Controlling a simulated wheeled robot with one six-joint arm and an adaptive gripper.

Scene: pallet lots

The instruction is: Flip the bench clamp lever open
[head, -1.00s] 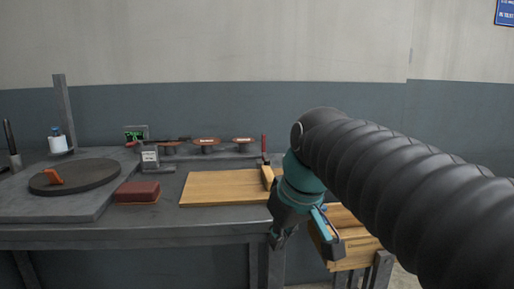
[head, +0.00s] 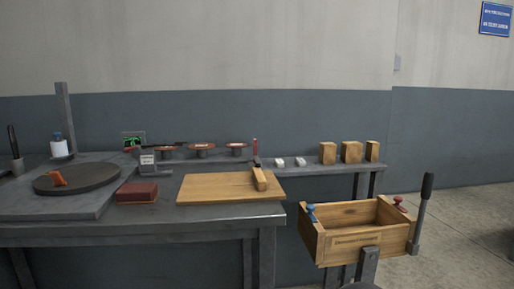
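An upright red-handled lever (head: 255,148) stands at the back right of the bench (head: 150,232), close to the far end of a wooden block (head: 259,179). The block lies on a flat wooden board (head: 215,188). A taller lever with a black grip (head: 426,188) stands upright at the right side of an open wooden box (head: 345,245). I cannot tell for certain which one is the bench clamp lever. My gripper is out of view.
A round dark turntable (head: 85,179) holds an orange piece (head: 57,179). A dark red block (head: 137,192) lies beside the board. Wooden blocks (head: 351,152) and small white pieces (head: 279,162) stand on the back shelf. Open floor (head: 470,220) lies at right.

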